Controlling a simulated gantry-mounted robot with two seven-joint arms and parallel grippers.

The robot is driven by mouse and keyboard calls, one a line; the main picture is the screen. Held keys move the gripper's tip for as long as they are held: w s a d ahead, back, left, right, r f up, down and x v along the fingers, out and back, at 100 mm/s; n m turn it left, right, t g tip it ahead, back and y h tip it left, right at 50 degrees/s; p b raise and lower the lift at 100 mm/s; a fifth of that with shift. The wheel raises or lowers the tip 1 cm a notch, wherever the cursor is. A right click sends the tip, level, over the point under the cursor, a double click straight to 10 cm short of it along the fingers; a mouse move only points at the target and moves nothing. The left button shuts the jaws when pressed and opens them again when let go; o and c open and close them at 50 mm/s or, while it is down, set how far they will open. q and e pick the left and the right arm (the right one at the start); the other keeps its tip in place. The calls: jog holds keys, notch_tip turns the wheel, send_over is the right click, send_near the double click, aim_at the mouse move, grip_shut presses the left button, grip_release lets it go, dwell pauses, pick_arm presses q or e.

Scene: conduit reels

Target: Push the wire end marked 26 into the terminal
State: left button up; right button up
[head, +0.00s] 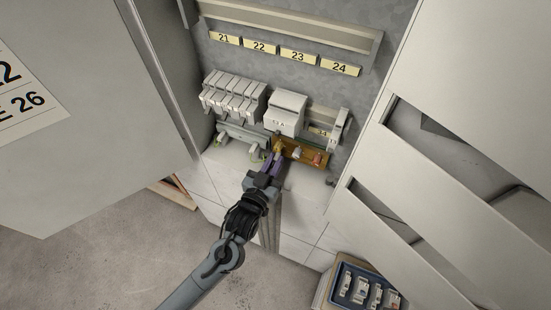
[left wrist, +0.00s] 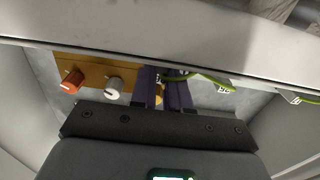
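My left gripper (head: 272,158) has purple fingers and reaches into the open cabinet, in front of the brown panel. In the left wrist view its two fingers (left wrist: 163,86) stand side by side with a narrow gap, through which something yellow shows. A green wire (left wrist: 205,80) runs right from beside the fingertips. A small tag (left wrist: 224,88) is by it, its number too small to read surely. A dark piece lies near the fingertips; whether it is gripped is unclear. A second green wire (left wrist: 302,98) is farther right. The terminal opening cannot be made out. My right gripper is out of view.
The brown panel (head: 308,154) carries a red knob (left wrist: 73,80) and a grey knob (left wrist: 113,86). White modules (head: 234,96) and a larger white block (head: 286,112) sit above. Cabinet door (head: 85,110) and slatted panels (head: 475,70) flank the opening. A blue tray (head: 343,272) stands lower right.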

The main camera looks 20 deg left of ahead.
pick_arm(q)
jog(key=o, duration=0.5)
jog(key=shift+s, duration=0.55)
jog(key=s+a+f+g, duration=0.25)
jog(key=s+g, duration=0.25)
jog(key=s, duration=0.4)
jog(key=s+a+f+m+g, duration=0.1)
jog(key=s+a+f+g, duration=0.15)
jog(key=s+g, duration=0.4)
jog(key=s+a+f+g, duration=0.1)
jog(key=s+f+g, duration=0.2)
jog(key=s, duration=0.7)
jog(key=shift+y, duration=0.4)
jog(key=r+p, duration=3)
jog(key=p, duration=0.1)
jog(key=shift+s+a+r, duration=0.1)
jog(key=shift+s+r, duration=0.05)
jog(key=shift+s, duration=0.1)
